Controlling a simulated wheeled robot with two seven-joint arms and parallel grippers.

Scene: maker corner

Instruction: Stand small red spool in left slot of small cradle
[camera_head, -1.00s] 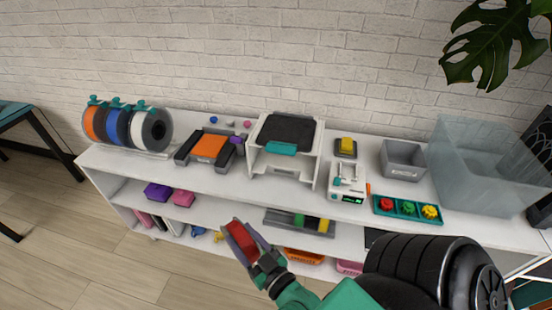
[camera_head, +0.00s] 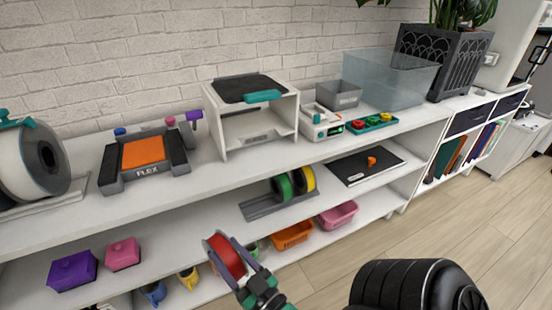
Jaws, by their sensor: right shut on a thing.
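My right gripper (camera_head: 230,260) is shut on the small red spool (camera_head: 229,255), which is held upright on its rim in front of the shelf unit, clear of the shelves. The small grey cradle (camera_head: 262,209) lies on the middle shelf, behind and above the spool in the picture. A green spool (camera_head: 284,187) and a yellow spool (camera_head: 304,180) stand in its middle and right parts. Its left part is bare. My left gripper is out of view.
A white printer-like frame (camera_head: 225,130) stands on the top shelf above the cradle. A black mat (camera_head: 352,172) lies right of the cradle. Purple (camera_head: 72,270) and pink (camera_head: 123,254) boxes stand at left. Orange (camera_head: 292,236) and pink (camera_head: 337,215) baskets sit on the lower shelf.

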